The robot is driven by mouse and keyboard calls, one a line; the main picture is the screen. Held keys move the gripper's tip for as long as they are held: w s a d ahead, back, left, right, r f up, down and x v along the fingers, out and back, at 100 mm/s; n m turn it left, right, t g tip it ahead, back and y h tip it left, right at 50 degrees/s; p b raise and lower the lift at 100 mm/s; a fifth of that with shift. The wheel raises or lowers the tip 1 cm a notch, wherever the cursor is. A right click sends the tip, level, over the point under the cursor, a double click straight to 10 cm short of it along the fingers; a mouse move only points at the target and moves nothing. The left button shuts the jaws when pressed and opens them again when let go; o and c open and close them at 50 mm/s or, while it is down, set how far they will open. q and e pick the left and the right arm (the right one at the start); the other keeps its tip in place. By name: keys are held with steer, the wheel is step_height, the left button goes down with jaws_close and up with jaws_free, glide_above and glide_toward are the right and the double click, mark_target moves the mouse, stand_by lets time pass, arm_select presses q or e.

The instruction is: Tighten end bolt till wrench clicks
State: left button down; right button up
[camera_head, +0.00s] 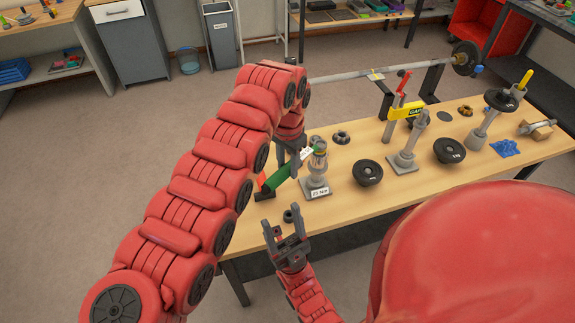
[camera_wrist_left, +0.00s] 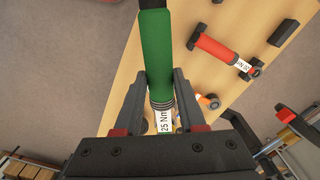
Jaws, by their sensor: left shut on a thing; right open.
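My left gripper (camera_head: 294,168) is shut on the green-handled wrench (camera_head: 284,175). In the left wrist view the green handle (camera_wrist_left: 156,55) runs between the fingers, with a white "25 Nm" label (camera_wrist_left: 165,121) by them. In the head view the wrench points up and right toward the top of a grey post (camera_head: 317,170) with a labelled base. I cannot tell whether its head is seated on the bolt there. My right gripper (camera_head: 283,220) is open and empty at the table's front edge. A red-handled wrench (camera_wrist_left: 220,50) lies on the table.
The wooden table (camera_head: 350,203) also carries a tilted grey post (camera_head: 408,150) with a yellow "GAP" gauge (camera_head: 406,111), dark weight discs (camera_head: 367,172), another post (camera_head: 490,120) and a blue patch (camera_head: 506,148). A barbell (camera_head: 350,75) rests behind on dark supports.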

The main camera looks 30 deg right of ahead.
arm_select(q)
steer(key=shift+r, duration=0.25)
stand_by(0.6)
steer(key=shift+r, duration=0.5)
stand_by(1.2)
steer(key=shift+r+p, duration=0.85)
steer(key=shift+r, duration=1.2)
